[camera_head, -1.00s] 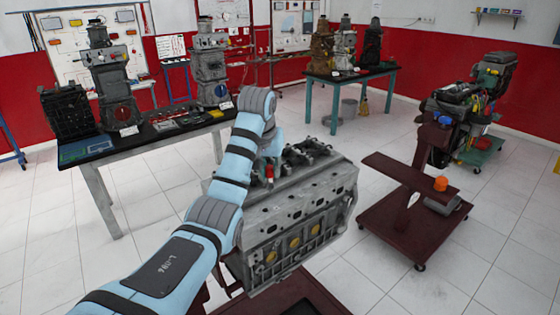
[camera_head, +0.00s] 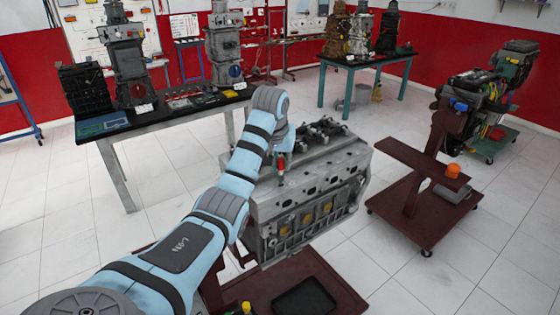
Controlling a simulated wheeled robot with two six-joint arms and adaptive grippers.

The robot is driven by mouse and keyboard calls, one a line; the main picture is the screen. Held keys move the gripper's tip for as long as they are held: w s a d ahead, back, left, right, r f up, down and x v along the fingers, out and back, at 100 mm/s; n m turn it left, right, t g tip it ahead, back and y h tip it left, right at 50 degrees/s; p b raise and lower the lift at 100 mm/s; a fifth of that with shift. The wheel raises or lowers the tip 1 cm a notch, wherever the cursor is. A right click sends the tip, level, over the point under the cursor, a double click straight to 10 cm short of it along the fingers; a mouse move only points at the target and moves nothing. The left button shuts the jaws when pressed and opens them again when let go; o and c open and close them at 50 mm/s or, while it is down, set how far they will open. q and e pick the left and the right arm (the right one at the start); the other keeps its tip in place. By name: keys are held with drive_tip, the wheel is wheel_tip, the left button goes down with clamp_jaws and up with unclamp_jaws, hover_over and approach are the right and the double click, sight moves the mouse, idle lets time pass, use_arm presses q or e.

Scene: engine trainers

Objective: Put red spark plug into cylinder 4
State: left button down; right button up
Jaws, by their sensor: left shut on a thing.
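The engine block (camera_head: 345,165) is grey, with a row of round openings along its near upper face, and sits on a maroon stand. I cannot read which opening is cylinder 4. My left arm comes in from the lower left and reaches the block's left end. My left gripper (camera_head: 281,150) points down there, largely hidden by its own wrist. It is shut on the red spark plug (camera_head: 281,162), whose red part shows just below it, close to the block's top. I cannot tell whether the plug touches the block. My right gripper is not in view.
A maroon wheeled stand (camera_head: 420,160) with an orange knob (camera_head: 452,171) is at the right. A dark tray (camera_head: 303,299) lies below the block. A workbench (camera_head: 150,117) with engine models stands at the left, and a teal table (camera_head: 365,62) at the back. Floor between is clear.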

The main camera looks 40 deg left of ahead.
use_arm(q)
drive_tip(key=shift+r, duration=0.1)
drive_tip(key=shift+f, duration=0.25)
idle(0.3)
drive_tip(key=shift+f, duration=0.5)
drive_tip(key=shift+w+f, duration=0.1)
drive_tip(key=shift+f, duration=0.2)
idle(0.3)
drive_tip(key=c, duration=1.4)
unclamp_jaws()
drive_tip(key=shift+o, duration=0.2)
